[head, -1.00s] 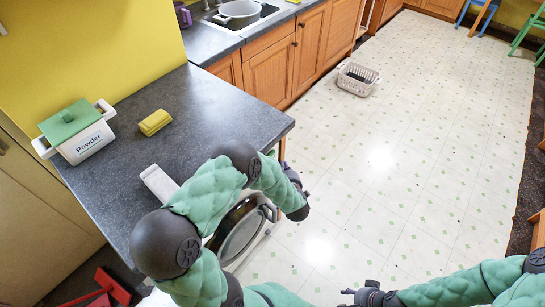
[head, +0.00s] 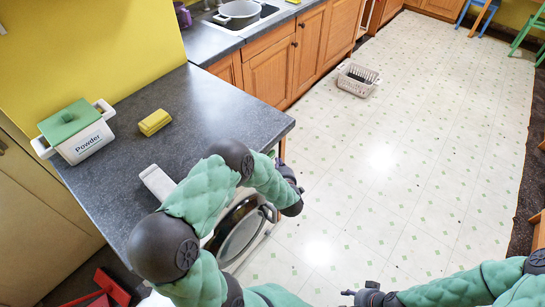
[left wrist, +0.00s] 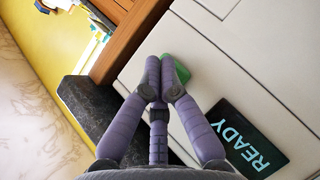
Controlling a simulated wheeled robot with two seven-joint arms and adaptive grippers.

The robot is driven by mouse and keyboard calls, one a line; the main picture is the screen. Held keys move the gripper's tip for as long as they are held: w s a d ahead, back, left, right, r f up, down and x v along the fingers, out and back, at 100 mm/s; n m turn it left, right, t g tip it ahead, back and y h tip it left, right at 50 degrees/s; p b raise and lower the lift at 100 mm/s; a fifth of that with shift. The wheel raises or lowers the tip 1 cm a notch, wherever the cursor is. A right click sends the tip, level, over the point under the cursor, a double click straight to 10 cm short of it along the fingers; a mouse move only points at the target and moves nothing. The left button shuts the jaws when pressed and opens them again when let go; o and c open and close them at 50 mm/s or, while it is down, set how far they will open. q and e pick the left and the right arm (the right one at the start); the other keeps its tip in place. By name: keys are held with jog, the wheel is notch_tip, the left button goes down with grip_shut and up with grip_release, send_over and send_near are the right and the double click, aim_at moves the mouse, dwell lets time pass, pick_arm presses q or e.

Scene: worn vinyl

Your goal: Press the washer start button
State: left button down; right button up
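The washer stands under the dark counter; its round door (head: 240,232) shows partly behind my left arm in the head view. In the left wrist view its pale front panel (left wrist: 235,62) carries a dark display (left wrist: 240,137) reading READY. A green button (left wrist: 178,67) sits on this panel, partly hidden behind my fingertips. My left gripper (left wrist: 160,85) has its purple fingers drawn together at the tips, with nothing between them. The tips are right at the button; I cannot tell whether they touch it. My right gripper (head: 364,294) is low over the floor, away from the washer.
A white Powder box with a green lid (head: 80,130) and a yellow sponge (head: 154,122) stand on the counter (head: 205,105). A white piece (head: 157,182) juts out at the counter's front edge. A laundry basket (head: 357,79) sits on the otherwise open floor.

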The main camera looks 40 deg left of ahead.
pick_arm(q)
jog(key=shift+a, duration=0.2)
dwell(0.7)
jog(key=shift+a, duration=0.25)
jog(key=shift+a, duration=0.3)
dwell(0.7)
dwell(0.4)
jog(key=shift+d, duration=0.75)
jog(key=d, duration=0.5)
jog(key=shift+s, duration=0.2)
dwell(0.7)
